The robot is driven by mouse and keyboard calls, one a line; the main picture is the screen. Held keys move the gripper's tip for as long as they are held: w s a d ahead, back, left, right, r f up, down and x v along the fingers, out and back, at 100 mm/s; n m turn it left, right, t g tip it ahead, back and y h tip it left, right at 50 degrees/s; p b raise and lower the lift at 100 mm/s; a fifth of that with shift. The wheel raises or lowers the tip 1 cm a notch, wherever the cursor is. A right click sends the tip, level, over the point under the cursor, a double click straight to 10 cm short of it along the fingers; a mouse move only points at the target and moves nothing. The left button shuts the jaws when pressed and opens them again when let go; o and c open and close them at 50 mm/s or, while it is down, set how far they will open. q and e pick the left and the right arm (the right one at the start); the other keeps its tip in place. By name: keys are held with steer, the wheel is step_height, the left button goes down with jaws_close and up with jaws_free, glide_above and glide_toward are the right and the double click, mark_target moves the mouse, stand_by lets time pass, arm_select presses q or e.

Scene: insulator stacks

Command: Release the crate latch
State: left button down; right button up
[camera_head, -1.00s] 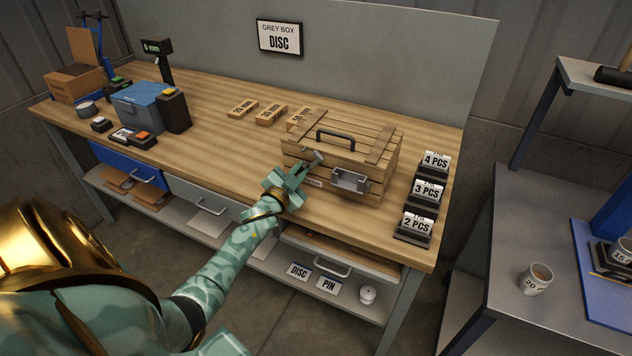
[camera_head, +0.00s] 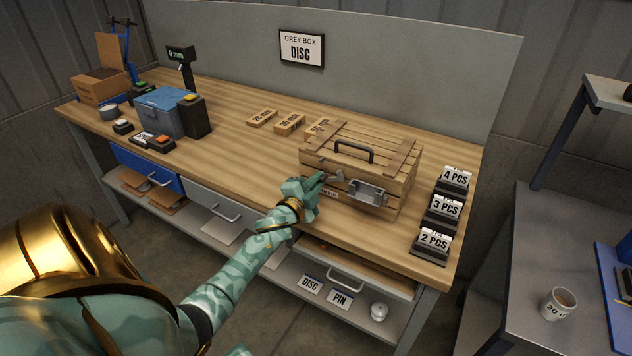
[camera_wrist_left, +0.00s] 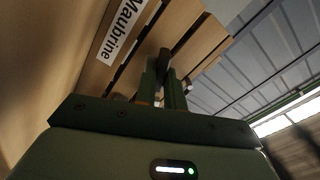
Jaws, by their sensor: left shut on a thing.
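The wooden crate (camera_head: 405,180) stands shut on the workbench, with a black handle on its lid. A small dark metal lever (camera_head: 336,176) shows at the left of its front face. A grey metal plate (camera_head: 367,192) sits farther right on that face. My left gripper (camera_head: 321,182) is at the front left of the crate, shut on the lever. In the left wrist view its fingers close on a dark narrow piece (camera_wrist_left: 163,58) in front of the slats, beside a "Maubrine" label (camera_wrist_left: 122,28). The fingers partly hide the lever. My right gripper is not in view.
Card holders (camera_head: 446,207) stand right of the crate, and small cardboard boxes (camera_head: 289,124) lie behind it to the left. A grey bin with a blue lid (camera_head: 160,110) is farther left. Bare bench top (camera_head: 235,145) lies between bin and crate.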

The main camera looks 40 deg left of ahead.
arm_select(q)
steer(key=c, duration=1.5)
jaws_free()
steer(key=p+v, duration=0.2)
steer(key=v, duration=1.4)
steer(key=shift+s+d, duration=0.1)
steer(key=shift+s, duration=0.05)
